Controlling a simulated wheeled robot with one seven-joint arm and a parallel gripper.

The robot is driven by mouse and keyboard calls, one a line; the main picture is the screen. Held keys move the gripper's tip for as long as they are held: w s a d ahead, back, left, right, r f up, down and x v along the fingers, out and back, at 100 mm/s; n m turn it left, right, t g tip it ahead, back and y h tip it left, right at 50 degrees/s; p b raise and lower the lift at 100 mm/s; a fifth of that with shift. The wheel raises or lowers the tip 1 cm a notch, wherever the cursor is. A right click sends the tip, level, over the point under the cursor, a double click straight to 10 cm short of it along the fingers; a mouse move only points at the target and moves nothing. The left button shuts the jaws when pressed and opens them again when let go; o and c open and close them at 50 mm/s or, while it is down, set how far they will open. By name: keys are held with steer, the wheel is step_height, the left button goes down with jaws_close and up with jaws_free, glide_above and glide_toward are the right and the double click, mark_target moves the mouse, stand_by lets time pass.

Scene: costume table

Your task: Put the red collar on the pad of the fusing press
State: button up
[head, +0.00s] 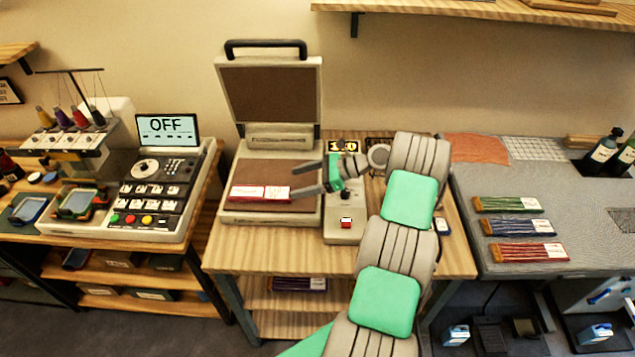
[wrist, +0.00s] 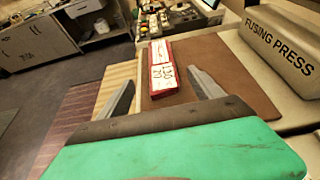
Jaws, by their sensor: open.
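The fusing press (head: 270,130) stands open on the middle table, its lid raised at the back. Its brown lower pad (head: 306,204) also shows in the wrist view (wrist: 225,75). A flat red collar (head: 245,193) with white labels lies on the left front part of the pad; in the wrist view the collar (wrist: 163,80) lies lengthwise ahead of the jaws. My gripper (head: 293,183) is open, coming in from the right over the pad. Its fingers are on either side of the collar's near end in the wrist view (wrist: 160,78); I cannot tell whether they touch it.
The press control panel with a red button (head: 346,223) stands right of the pad, below my arm. A sewing machine with an OFF screen (head: 168,129) is at left. Green (head: 507,204), blue (head: 522,226) and red (head: 516,253) labelled bundles lie on the grey right table.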

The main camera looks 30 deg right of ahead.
steer(key=s+a+r+n+g+h, duration=0.25)
steer(key=a+r+n+h, duration=0.35)
steer(key=a+r+n, duration=0.75)
steer(key=s+a+r+n+h, duration=0.2)
steer(key=s+n, duration=0.3)
steer(key=s, duration=0.4)
steer(key=s+a+r+n+h, duration=0.2)
steer(key=s+n, duration=0.4)
steer(key=s, duration=0.3)
steer(key=shift+a+r+h, duration=0.3)
steer(key=shift+a+h, duration=0.05)
steer(key=shift+h, duration=0.25)
